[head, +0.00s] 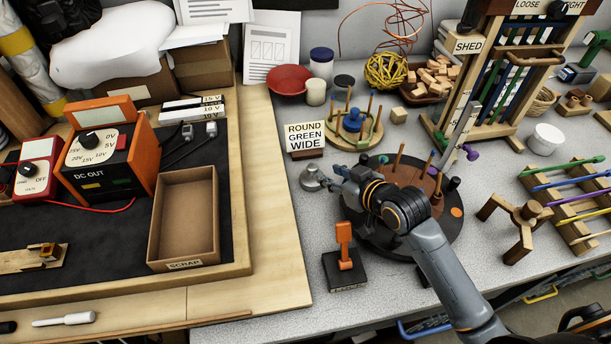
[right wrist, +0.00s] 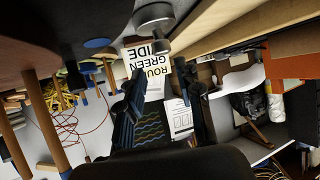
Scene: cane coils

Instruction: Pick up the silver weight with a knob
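The silver weight (head: 312,178) stands on the grey speckled table, left of the dark round base with upright pegs (head: 440,236). In the right wrist view the weight (right wrist: 154,22) shows at the top, partly cut off by the frame edge. My right gripper (head: 334,185) reaches in from the right, low over the table, with its fingertips close beside the weight. In the right wrist view its two fingers are apart with nothing between them. Whether a fingertip touches the weight cannot be told. My left gripper is not in view.
A sign reading ROUND GREEN WIDE (head: 305,137) stands just behind the weight. An orange lever on a black base (head: 344,260) stands in front. The wooden edge of the left bench (head: 262,200) is close on the left. A pegged round board (head: 352,132) stands behind.

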